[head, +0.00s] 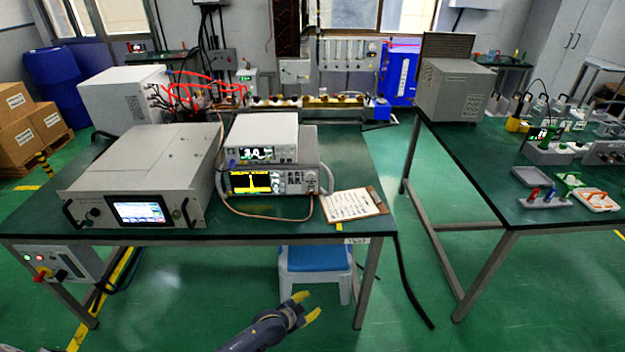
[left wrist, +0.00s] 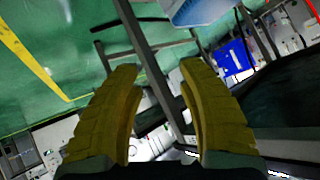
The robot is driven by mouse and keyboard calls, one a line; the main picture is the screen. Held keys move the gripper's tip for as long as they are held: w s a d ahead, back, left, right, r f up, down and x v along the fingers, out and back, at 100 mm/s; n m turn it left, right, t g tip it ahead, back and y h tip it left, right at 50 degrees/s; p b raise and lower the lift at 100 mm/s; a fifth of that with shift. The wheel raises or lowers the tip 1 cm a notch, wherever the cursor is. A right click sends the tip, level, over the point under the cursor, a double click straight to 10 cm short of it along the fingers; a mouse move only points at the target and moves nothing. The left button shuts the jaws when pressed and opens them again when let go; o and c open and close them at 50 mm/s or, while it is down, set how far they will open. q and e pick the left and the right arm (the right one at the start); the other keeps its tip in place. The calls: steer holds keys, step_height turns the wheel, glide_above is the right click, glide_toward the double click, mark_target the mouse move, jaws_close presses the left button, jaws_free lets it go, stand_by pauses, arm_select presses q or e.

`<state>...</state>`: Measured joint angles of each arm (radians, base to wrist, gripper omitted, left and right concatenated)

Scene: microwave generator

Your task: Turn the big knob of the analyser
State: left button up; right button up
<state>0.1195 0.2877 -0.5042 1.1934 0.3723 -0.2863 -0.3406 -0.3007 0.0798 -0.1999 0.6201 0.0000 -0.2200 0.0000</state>
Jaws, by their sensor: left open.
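The analyser (head: 270,190) stands on the green table, with a yellow trace on its dark screen and buttons at its right. Its big knob (head: 311,176) is small in the head view, near the right end of the front panel. My left gripper (head: 308,306) is open and empty, low in front of the table, below and apart from the analyser. The left wrist view shows its two yellow fingers (left wrist: 158,68) spread with nothing between them. I cannot make out the knob in that view. My right gripper is not in view.
A white instrument (head: 262,139) rests on top of the analyser. A large grey unit (head: 145,180) stands to its left, and a clipboard (head: 352,204) lies to its right. A cable (head: 268,216) loops in front of the analyser. A blue-topped stool (head: 315,259) stands under the table edge.

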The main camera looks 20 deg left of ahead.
mark_target(311, 177)
arm_select(q)
steer(key=w+d+r+m+t+h, duration=0.1)
steer(key=w+d+r+m, duration=0.3)
steer(key=r, duration=0.6)
steer(key=w+r+m+t+h, duration=0.1)
steer(key=w+r+m, duration=0.2)
steer(key=w+r, duration=0.55)
steer(key=a+r+m+t+y, duration=0.2)
steer(key=a+r+m+y, duration=0.15)
steer(key=a+r, duration=0.45)
steer(key=a+r+m+t+y, duration=0.2)
steer(key=a+r+m, duration=0.25)
steer(key=r, duration=0.65)
steer(key=w+f, duration=0.1)
steer(key=w, duration=0.4)
steer(key=w+f, duration=0.1)
steer(key=w, duration=0.5)
steer(key=w+f, duration=0.1)
steer(key=w, duration=0.4)
steer(key=shift+w+d+f, duration=0.15)
steer(key=shift+w+f, duration=0.1)
steer(key=shift+f, duration=0.05)
jaws_close()
